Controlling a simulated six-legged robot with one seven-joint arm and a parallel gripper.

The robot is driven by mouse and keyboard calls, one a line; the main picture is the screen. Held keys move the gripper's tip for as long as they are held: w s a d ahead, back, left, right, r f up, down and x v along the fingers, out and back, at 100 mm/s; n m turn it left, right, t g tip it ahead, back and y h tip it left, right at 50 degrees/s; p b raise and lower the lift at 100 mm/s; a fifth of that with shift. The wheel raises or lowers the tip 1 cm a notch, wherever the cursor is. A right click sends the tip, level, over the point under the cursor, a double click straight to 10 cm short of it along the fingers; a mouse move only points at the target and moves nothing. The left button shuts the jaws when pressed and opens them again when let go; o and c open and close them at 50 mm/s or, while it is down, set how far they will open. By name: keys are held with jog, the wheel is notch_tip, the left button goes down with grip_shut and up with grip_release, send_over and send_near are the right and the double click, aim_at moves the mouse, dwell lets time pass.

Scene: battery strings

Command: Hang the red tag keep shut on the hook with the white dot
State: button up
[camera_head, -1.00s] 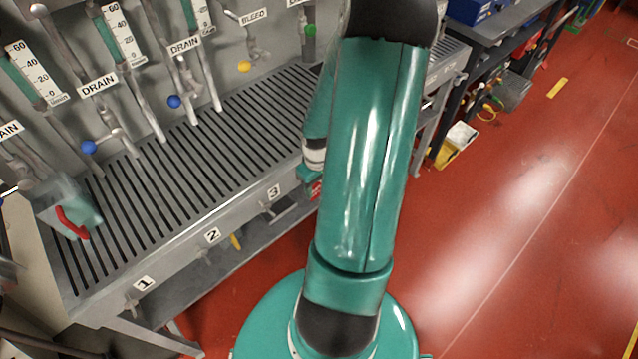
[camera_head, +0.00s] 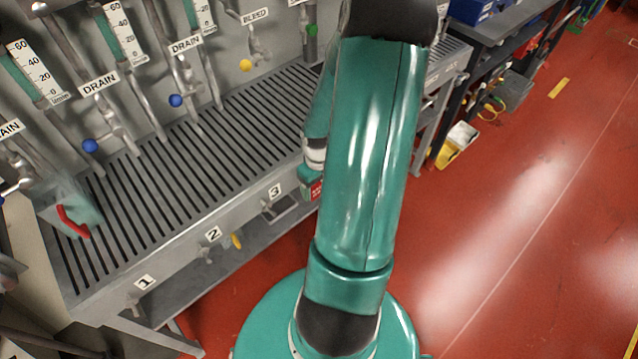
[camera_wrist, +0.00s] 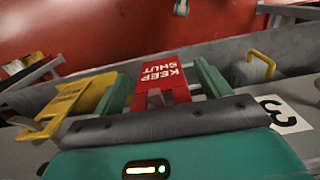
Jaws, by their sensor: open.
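The red tag (camera_wrist: 158,72), with KEEP SHUT in white letters, shows upside down in the wrist view. It stands between the two teal fingers of my gripper (camera_wrist: 162,84), which is open around it. Contact with the fingers cannot be told. In the head view my gripper (camera_head: 308,174) is at the bench's front edge, right of the 3 label, partly behind my arm. A red piece of the tag (camera_head: 315,190) shows just below it. What the tag hangs on is hidden. No white dot can be made out in any view.
A yellow tag (camera_wrist: 78,100) is close beside the left finger in the wrist view.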

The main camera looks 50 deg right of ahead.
jog(key=shift+w+r, duration=0.15)
jog(key=shift+w, duration=0.55)
jog(key=r, duration=0.9)
jog(key=s+r, duration=0.1)
jog(key=r, duration=0.3)
jog(key=shift+s+r, duration=0.1)
jog(key=shift+r, duration=0.2)
jog(key=w+a+r+n+t+h, duration=0.1)
jog(key=w+a+r+t, duration=0.15)
jog(key=a+r, duration=0.7)
jog(key=w+a+r+n+t+h, duration=0.1)
jog(key=w+a+r, duration=0.2)
jog(key=a+r, duration=0.65)
jog(key=s+a+t+y, duration=0.1)
jog(key=s+a, duration=0.1)
jog(key=a, duration=0.3)
jog(key=s+a+r+t+y, duration=0.1)
jog(key=s+a, duration=0.1)
jog(key=a, duration=0.4)
jog(key=shift+s+a+r+n, duration=0.25)
jog(key=shift+a+r+n, duration=0.05)
